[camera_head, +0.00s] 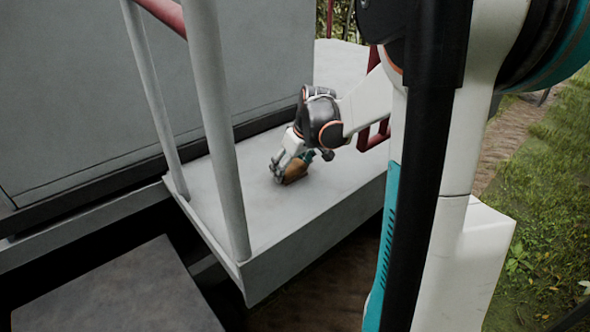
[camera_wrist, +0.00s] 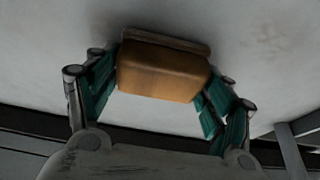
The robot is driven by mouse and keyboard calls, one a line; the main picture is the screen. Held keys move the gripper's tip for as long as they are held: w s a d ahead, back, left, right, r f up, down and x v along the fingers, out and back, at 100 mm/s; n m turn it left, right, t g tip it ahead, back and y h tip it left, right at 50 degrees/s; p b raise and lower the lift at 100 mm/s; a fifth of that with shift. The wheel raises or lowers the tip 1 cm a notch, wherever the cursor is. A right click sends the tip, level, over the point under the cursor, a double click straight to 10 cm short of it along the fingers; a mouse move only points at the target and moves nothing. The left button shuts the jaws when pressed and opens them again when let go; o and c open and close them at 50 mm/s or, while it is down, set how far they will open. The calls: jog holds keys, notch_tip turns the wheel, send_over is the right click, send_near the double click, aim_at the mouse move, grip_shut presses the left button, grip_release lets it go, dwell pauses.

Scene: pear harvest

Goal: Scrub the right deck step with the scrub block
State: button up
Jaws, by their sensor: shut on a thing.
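The scrub block is a brown block (camera_wrist: 160,75) with a darker strip along its far side. My gripper (camera_wrist: 160,88) is shut on it, with a green-padded finger at each end. In the head view the block (camera_head: 296,168) is at the light grey deck step (camera_head: 300,205), under my gripper (camera_head: 291,163). The block looks to be on or very close to the step's top; exact contact cannot be told. The wrist view shows the step's pale surface (camera_wrist: 230,30) beyond the block, with a faint dark smudge (camera_wrist: 270,38) at the upper right.
White railing posts (camera_head: 218,130) stand at the step's left edge. A grey wall (camera_head: 90,90) rises behind it. Red rails (camera_head: 375,135) stand near my forearm. A lower dark grey step (camera_head: 120,295) lies at the bottom left. Grass (camera_head: 545,190) and a path are on the right.

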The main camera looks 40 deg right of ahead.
aim_at(303, 165)
jog(key=shift+w, duration=0.7)
jog(key=shift+d, duration=1.35)
jog(key=shift+s, duration=1.75)
jog(key=shift+s+f, duration=0.15)
jog(key=shift+s, duration=1.8)
jog(key=shift+s+d+r+p, duration=0.1)
jog(key=shift+s+r+p, duration=0.1)
jog(key=shift+s, duration=1.35)
jog(key=shift+s+d+r+p, duration=0.1)
jog(key=shift+s+p, duration=0.1)
jog(key=shift+s, duration=1.3)
jog(key=shift+w+r+p, duration=0.1)
jog(key=shift+r+p, duration=2.2)
jog(key=shift+r, duration=0.65)
